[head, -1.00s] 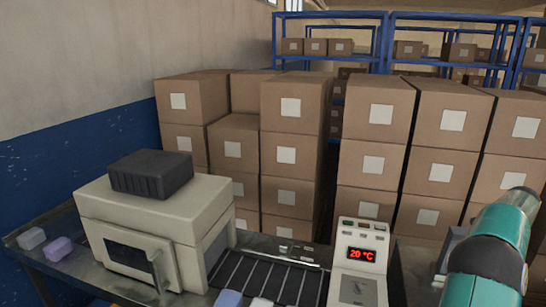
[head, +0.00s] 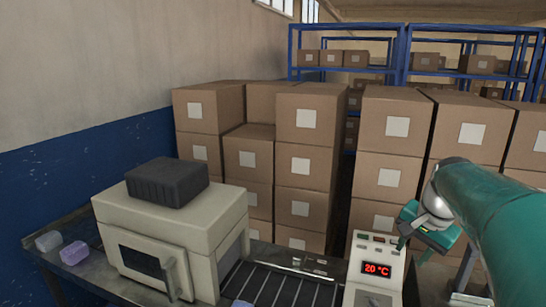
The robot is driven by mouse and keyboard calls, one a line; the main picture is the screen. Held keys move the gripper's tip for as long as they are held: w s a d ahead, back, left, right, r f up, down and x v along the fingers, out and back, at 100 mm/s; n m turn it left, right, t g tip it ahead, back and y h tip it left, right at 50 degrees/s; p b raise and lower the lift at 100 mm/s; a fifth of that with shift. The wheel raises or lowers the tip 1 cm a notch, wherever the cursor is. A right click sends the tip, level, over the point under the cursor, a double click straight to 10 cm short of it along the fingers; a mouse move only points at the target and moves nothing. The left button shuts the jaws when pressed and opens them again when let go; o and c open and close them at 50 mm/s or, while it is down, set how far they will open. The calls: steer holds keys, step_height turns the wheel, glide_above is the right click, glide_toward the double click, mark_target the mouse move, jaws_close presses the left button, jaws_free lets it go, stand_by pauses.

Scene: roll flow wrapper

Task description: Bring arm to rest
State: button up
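My teal arm comes in from the right edge. My gripper (head: 412,243) is at its far end, in front of the stacked boxes and just right of the control panel (head: 376,268), which reads 20 °C in red. The gripper is small and seen partly from behind, so I cannot tell whether its fingers are open or shut. I see nothing held in it.
The beige wrapper machine (head: 171,232) carries a dark ribbed box (head: 167,182) on top. A dark slatted conveyor (head: 283,285) runs beside it. A white block (head: 48,241) and a lilac block (head: 74,253) lie at left. Stacked cartons (head: 308,120) fill the back.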

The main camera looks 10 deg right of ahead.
steer(key=s+a+f+n+t, duration=0.1)
steer(key=s+a+f+n, duration=0.1)
steer(key=s+a+n, duration=0.3)
steer(key=s+a+f+n+t, duration=0.1)
steer(key=s+a+f+n, duration=0.1)
steer(key=s+a+n, duration=0.4)
steer(key=s+a, duration=0.4)
steer(key=a, duration=0.6)
steer(key=shift+s+a+f, duration=0.25)
steer(key=shift+s, duration=0.1)
steer(key=shift+s+d, duration=0.1)
steer(key=shift+d, duration=0.1)
